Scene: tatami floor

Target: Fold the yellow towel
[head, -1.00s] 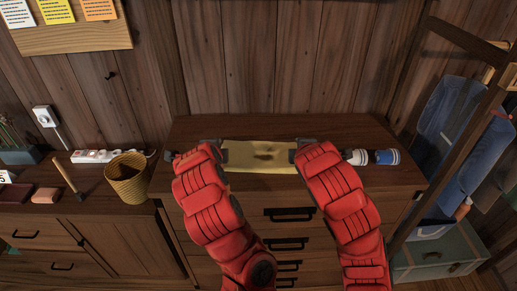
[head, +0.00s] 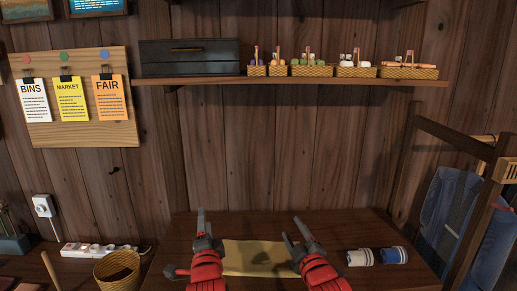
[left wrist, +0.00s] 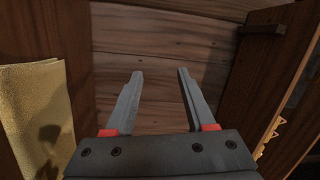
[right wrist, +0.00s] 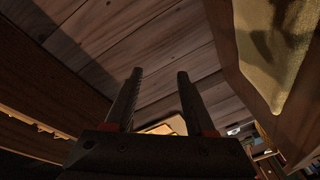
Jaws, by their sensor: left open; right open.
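The yellow towel (head: 252,258) lies on the wooden dresser top between my two grippers in the head view. It looks like a flat rectangle, its front edge out of frame or near it. Part of it also shows at the left of the left wrist view (left wrist: 38,115) and at the upper right of the right wrist view (right wrist: 278,45). My left gripper (head: 201,225) is open and empty, to the left of the towel and pointing at the back wall. My right gripper (head: 293,232) is open and empty at the towel's right side. Neither jaw holds cloth.
White and blue rolls (head: 378,257) lie right of the right gripper on the dresser top (head: 340,228). A wicker basket (head: 117,268) and power strip (head: 95,249) are at the left. A shelf (head: 330,80) with small baskets and a dark box (head: 190,57) hangs above.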

